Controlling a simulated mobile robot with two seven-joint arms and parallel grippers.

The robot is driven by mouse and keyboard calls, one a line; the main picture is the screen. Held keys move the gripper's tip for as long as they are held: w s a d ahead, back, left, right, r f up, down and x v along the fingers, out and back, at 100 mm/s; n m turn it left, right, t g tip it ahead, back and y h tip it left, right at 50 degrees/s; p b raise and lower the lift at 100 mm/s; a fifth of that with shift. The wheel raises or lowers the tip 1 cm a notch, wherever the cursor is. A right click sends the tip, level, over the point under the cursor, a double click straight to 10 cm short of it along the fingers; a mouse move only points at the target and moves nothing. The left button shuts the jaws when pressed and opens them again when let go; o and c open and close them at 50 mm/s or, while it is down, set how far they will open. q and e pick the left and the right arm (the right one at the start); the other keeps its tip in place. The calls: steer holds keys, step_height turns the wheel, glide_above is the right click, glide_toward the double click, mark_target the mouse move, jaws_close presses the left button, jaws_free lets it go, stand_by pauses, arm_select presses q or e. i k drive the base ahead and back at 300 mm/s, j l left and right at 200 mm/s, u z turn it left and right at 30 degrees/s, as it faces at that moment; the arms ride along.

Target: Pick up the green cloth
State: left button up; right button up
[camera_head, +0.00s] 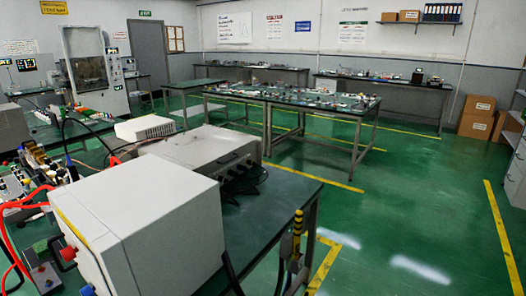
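I cannot make out a green cloth in the head view. The green areas I can identify are the floor and the dark green table tops. Neither of my grippers shows in this view.
A large white box-shaped instrument (140,220) fills the lower left on the near table (285,196), with a flatter instrument (205,150) behind it. Circuit boards and red wires crowd the left. A middle table (300,104) holds small parts. Green floor (420,200) is clear at right, before cardboard boxes (476,117).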

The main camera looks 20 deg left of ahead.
mark_target(41, 248)
steer(key=k+j, duration=0.1)
steer(key=j, duration=1.4)
steer(key=k+j, duration=0.15)
steer(key=j, duration=1.35)
steer(key=k+j, duration=0.15)
steer(key=j, duration=0.6)
steer(key=k+j, duration=0.1)
steer(key=j, duration=0.65)
